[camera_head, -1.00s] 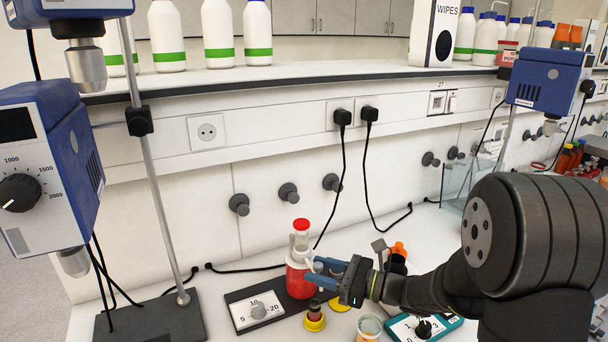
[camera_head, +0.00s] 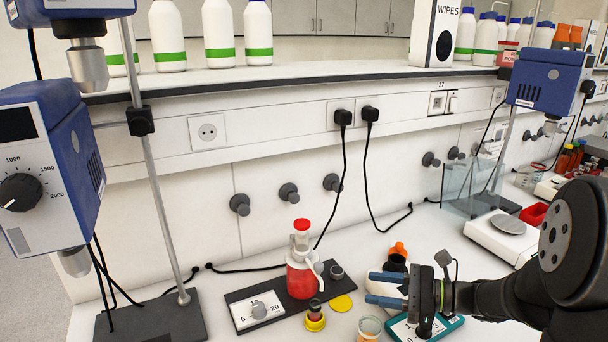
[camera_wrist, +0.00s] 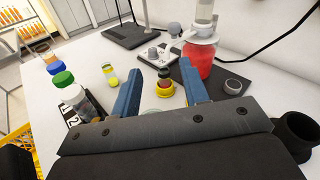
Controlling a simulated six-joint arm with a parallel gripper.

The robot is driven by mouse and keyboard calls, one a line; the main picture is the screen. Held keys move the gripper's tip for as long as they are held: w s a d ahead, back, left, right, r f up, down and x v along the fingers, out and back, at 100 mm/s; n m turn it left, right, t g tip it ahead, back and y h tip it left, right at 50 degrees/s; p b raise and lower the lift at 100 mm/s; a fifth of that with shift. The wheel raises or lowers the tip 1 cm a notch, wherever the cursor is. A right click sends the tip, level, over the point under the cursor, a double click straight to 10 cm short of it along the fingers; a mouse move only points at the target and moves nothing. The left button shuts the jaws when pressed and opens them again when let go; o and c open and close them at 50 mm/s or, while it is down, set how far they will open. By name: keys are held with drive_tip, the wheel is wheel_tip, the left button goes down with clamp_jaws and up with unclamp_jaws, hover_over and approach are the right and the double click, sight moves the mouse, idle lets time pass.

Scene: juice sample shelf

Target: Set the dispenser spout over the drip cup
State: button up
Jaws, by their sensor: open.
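The dispenser is a bottle of red liquid (camera_head: 301,280) with a white collar and a red cap, upright on a black base plate (camera_head: 238,297); it also shows in the wrist view (camera_wrist: 199,62). Its white spout (camera_head: 316,271) angles down to the right and front. A small grey drip cup (camera_head: 336,271) stands just right of the bottle; it also shows in the wrist view (camera_wrist: 234,86). The spout tip appears beside the cup, not clearly above it. My gripper (camera_head: 369,288) is open and empty, apart from the dispenser on its right; blue fingers frame the wrist view (camera_wrist: 160,88).
A small vial in a yellow holder (camera_head: 315,317) and a yellow disc (camera_head: 341,303) lie near the base plate. A dark bottle with an orange top (camera_head: 398,256) stands behind my gripper, a teal-edged dial device (camera_head: 404,329) below it. A stand (camera_head: 167,228) rises at left.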

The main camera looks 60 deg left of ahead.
drive_tip(key=s+a+r+n+t+h, duration=0.2)
drive_tip(key=s+a+r+n+t, duration=0.3)
drive_tip(key=n, duration=0.7)
drive_tip(key=s+a+r+n+t+h, duration=0.35)
drive_tip(key=s+r+n, duration=0.2)
drive_tip(key=n, duration=0.75)
drive_tip(key=d+r+t+h, duration=0.1)
drive_tip(key=d+r+t, duration=0.3)
drive_tip(key=r, duration=0.3)
drive_tip(key=w+d+x, duration=0.1)
drive_tip(key=x, duration=0.8)
wheel_tip(320, 180, up, 8)
drive_tip(key=d+m, duration=0.1)
drive_tip(key=d, duration=0.1)
drive_tip(key=w+a+r+m+g+y, duration=0.15)
drive_tip(key=a+m+y, duration=0.4)
drive_tip(key=a, duration=0.75)
drive_tip(key=shift+m+h, duration=0.7)
drive_tip(key=shift+m, duration=0.15)
drive_tip(key=f, duration=0.2)
drive_tip(key=a+f, duration=0.1)
drive_tip(key=f, duration=0.1)
drive_tip(key=shift+s+a+f, duration=0.15)
drive_tip(key=shift+a+f, duration=0.05)
drive_tip(key=shift+r, duration=2.45)
